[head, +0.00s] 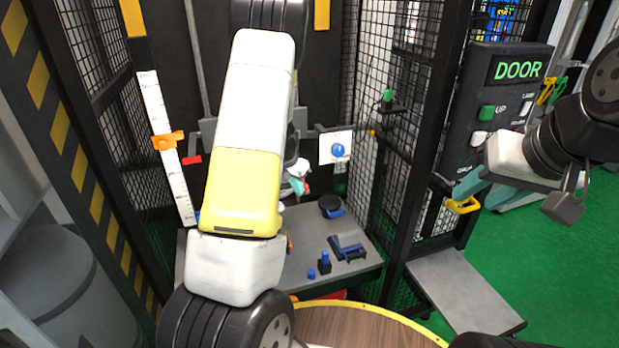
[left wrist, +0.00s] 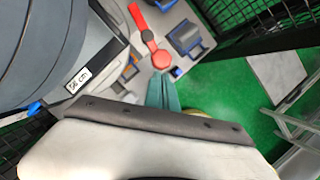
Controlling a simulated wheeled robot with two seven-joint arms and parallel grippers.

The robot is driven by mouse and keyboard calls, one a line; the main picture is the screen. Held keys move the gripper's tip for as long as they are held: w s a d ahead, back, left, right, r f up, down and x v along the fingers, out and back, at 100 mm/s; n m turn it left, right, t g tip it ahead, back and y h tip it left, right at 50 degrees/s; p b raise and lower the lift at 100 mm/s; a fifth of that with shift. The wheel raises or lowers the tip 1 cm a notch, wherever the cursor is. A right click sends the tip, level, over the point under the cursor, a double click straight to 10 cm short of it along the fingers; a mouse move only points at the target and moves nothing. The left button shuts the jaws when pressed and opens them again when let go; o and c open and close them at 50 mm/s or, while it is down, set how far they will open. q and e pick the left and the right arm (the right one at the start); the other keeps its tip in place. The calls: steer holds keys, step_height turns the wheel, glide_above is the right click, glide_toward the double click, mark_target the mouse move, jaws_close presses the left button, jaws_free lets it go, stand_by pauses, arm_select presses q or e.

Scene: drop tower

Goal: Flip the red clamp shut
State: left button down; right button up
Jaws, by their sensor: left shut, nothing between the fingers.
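A red lever-like part with a round red end, which looks like the red clamp (left wrist: 148,38), shows at the top of the left wrist view, over the grey bench. My left gripper (left wrist: 163,92) is shut and empty; its teal fingers point toward the round red end, and I cannot tell if they touch it. In the head view the left gripper (head: 299,184) is partly hidden behind my own arm, with a bit of red beside its fingers. My right gripper (head: 477,193) has its teal fingers apart, in front of the door panel.
The grey bench (head: 358,272) carries a dark round piece with blue (head: 331,206), a blue-grey fixture (head: 347,247) and small blue pegs (head: 324,262). Black mesh walls and posts (head: 399,215) enclose it. A DOOR panel (head: 503,90) and yellow handle (head: 463,205) are at right.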

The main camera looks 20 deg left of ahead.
arm_select(q)
steer(key=d+n, duration=0.1)
steer(key=w+d+n+y, duration=0.1)
steer(key=d+n, duration=0.1)
steer(key=w+d+n, duration=0.1)
steer(key=shift+w+d+n+y, duration=0.15)
steer(key=shift+d+n+y, duration=0.15)
steer(key=shift+d+n, duration=0.1)
steer(key=shift+a, duration=0.2)
steer(key=shift+w+a, duration=0.2)
steer(key=shift+a, duration=0.4)
